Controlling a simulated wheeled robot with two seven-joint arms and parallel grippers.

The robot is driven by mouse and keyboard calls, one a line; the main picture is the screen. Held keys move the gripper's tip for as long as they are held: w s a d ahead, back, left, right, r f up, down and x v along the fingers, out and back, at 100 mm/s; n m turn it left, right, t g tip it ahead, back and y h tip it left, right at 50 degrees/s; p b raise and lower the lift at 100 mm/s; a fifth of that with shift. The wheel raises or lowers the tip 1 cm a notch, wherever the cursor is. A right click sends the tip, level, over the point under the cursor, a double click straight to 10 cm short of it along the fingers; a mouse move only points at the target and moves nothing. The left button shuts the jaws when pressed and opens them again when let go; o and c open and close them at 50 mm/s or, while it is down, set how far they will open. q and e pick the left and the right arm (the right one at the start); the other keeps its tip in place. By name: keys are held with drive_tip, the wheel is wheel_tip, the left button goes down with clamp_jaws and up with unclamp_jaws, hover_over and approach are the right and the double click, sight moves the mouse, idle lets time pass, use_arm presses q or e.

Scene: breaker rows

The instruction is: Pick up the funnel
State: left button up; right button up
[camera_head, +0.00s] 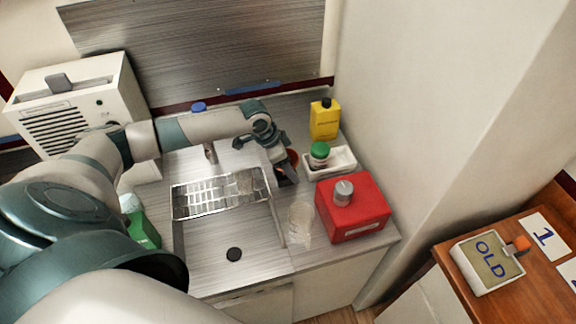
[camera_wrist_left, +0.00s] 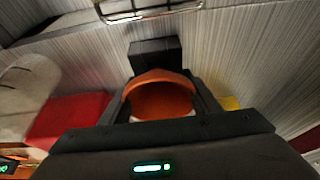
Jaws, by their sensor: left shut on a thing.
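The funnel (camera_wrist_left: 160,98) is orange and shows in the left wrist view with its wide round mouth facing the camera. My left gripper (camera_wrist_left: 165,85) has its dark fingers on either side of it and is shut on it. In the head view my left gripper (camera_head: 285,172) is over the counter right of the sink, and only a small orange-red part of the funnel (camera_head: 293,157) shows beside it. Whether the funnel touches the counter is hidden. My right gripper is not in view.
A white tray (camera_head: 343,163) with a green-capped jar (camera_head: 319,153) and a yellow bottle (camera_head: 325,119) are behind. A clear crumpled-looking item (camera_head: 300,222) lies in front. A wire rack (camera_head: 220,193) spans the sink.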

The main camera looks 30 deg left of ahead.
use_arm(q)
wheel_tip(320, 180, up, 9)
drive_tip(key=b, duration=0.3)
drive_tip(key=shift+f, duration=0.1)
drive_tip(key=shift+r, duration=0.55)
